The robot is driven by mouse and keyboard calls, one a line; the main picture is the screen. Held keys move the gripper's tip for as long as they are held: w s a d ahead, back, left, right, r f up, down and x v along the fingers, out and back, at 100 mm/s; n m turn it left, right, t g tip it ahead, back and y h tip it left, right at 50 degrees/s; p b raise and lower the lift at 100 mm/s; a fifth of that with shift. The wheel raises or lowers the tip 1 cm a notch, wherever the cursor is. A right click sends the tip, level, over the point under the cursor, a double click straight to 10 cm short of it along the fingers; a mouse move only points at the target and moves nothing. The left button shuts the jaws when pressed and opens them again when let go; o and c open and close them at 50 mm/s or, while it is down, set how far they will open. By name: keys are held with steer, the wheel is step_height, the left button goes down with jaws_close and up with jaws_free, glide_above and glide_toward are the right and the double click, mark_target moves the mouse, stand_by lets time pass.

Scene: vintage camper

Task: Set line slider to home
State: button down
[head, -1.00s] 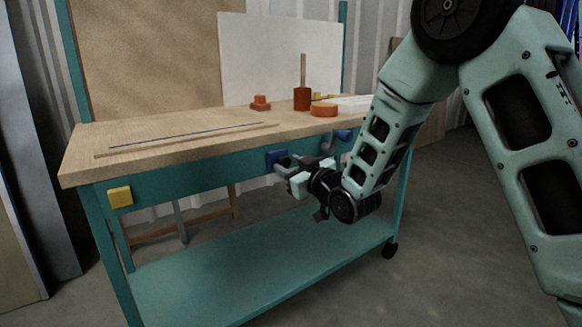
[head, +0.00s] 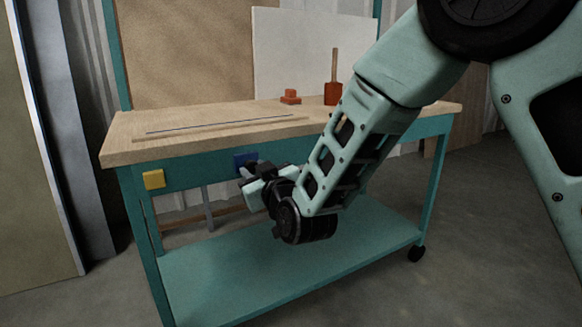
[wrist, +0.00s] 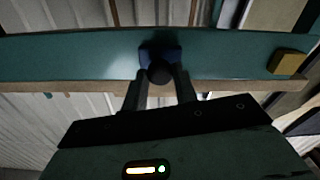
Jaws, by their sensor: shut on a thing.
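A blue slider block (head: 246,159) sits on the teal front rail (head: 200,172) of the workbench. In the wrist view the blue block (wrist: 175,54) has a dark round knob (wrist: 160,73) in front of it. My gripper (head: 247,178) is at the block, and its fingers close around the knob, one on each side, as the wrist view shows (wrist: 160,88). A yellow block (head: 154,179) is fixed near the left end of the rail, apart from the slider. It shows at the right in the wrist view (wrist: 287,62). The right part of the rail is hidden by my arm.
The wooden bench top (head: 215,112) carries a thin strip (head: 220,126), an orange-red piece (head: 290,97) and a red block with a stick (head: 333,92). A teal lower shelf (head: 215,275) lies below. The rail between slider and yellow block looks clear.

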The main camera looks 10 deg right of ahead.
steer(key=s+a, duration=0.1)
steer(key=a, duration=0.2)
steer(key=s+a, duration=0.1)
steer(key=a, duration=0.2)
steer(key=s+a, duration=0.1)
steer(key=a, duration=0.2)
steer(key=shift+a+p, duration=0.1)
steer(key=shift+p, duration=0.25)
steer(key=c, duration=1.1)
jaws_free()
steer(key=shift+a, duration=0.1)
steer(key=p+v, duration=0.3)
steer(key=v, duration=1.4)
steer(key=shift+s, duration=0.2)
